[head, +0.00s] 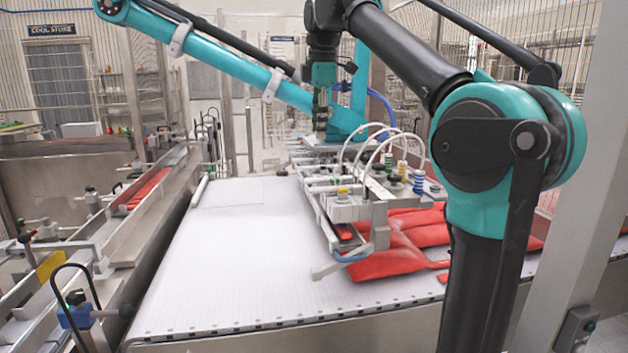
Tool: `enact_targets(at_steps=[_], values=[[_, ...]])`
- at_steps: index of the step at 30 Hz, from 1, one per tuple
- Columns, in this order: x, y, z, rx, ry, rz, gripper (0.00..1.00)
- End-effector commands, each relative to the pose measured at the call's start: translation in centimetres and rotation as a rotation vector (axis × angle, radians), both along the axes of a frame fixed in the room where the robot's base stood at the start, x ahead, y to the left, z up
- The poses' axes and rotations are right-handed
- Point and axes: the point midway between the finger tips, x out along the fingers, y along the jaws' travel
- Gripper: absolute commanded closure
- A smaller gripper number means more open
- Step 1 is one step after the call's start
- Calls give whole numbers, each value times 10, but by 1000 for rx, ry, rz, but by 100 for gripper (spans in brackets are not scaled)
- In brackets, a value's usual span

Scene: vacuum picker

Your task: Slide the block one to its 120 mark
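A vacuum picker head (372,208) hangs over the right part of a white conveyor belt (235,250). The head has rails and several small blocks or fittings with coloured parts. One pale block with a yellow top (343,192) sits near its left front. Others show green (395,178) and blue (418,182) parts. I cannot tell which one is block one. No scale or 120 mark is readable at this size. My gripper is not in view.
Red packs (405,250) lie under and beside the head. Teal and black picker arms (225,68) cross above, with a large joint (500,140) close at the right. A side rail line (145,215) runs left. A grey post (575,180) stands right. The belt's front left is clear.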

Motion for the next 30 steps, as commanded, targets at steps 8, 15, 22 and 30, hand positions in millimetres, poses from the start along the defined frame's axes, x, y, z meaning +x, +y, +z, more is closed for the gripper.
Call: enact_targets(at_steps=[8, 15, 22, 30], values=[[4, 2, -24, -2, 1, 8, 64], [14, 3, -71, -2, 1, 7, 64], [22, 5, -116, -2, 1, 7, 64], [30, 7, -156, -2, 1, 7, 64]])
